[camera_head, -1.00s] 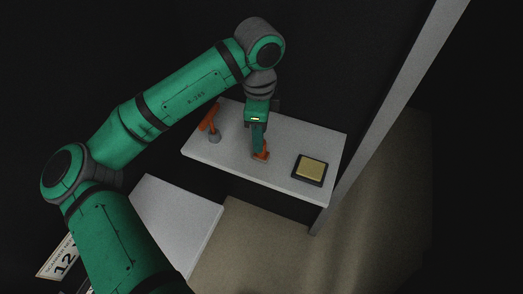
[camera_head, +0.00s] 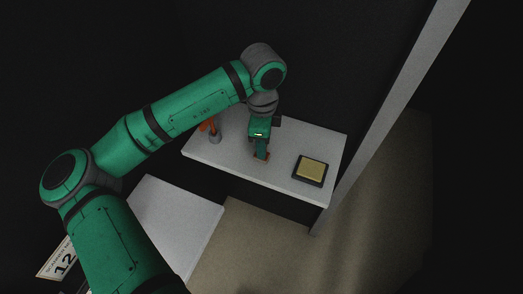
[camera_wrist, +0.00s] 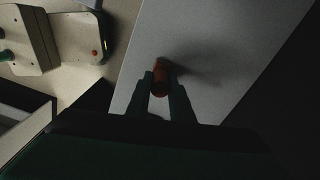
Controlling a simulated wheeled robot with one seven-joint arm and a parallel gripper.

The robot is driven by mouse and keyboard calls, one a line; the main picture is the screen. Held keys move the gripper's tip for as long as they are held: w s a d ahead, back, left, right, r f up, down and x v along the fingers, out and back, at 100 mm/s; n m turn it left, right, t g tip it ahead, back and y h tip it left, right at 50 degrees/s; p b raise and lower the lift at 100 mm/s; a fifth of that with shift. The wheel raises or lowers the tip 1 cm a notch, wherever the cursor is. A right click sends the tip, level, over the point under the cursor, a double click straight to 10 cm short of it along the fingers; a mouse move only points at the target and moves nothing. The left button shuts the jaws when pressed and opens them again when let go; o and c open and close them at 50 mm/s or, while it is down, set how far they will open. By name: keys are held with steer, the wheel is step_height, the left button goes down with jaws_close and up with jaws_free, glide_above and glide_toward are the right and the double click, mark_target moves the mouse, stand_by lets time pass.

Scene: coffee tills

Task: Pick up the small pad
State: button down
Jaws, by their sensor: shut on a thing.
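A small yellow pad (camera_head: 311,169) lies in a dark, shallow tray (camera_head: 299,178) near the right end of the white table. My gripper (camera_head: 261,156) is over the middle of the table, to the left of the pad and apart from it. The gripper is shut on a small orange-red round thing (camera_wrist: 160,80), which shows between the fingertips in the wrist view. The fingers hide most of it in the head view. I cannot tell whether it touches the table. The pad is not visible in the wrist view.
The white table (camera_head: 285,138) has bare room around the gripper. An orange thing on a grey stand (camera_head: 215,137) is at its left end, partly behind my arm. A grey post (camera_head: 385,105) rises just right of the table. A dark wall is behind.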

steer(key=shift+r, duration=0.65)
steer(key=s+a+r, duration=0.2)
steer(key=s+r, duration=0.9)
steer(key=s, duration=0.3)
steer(key=shift+r, duration=0.35)
stand_by(1.5)
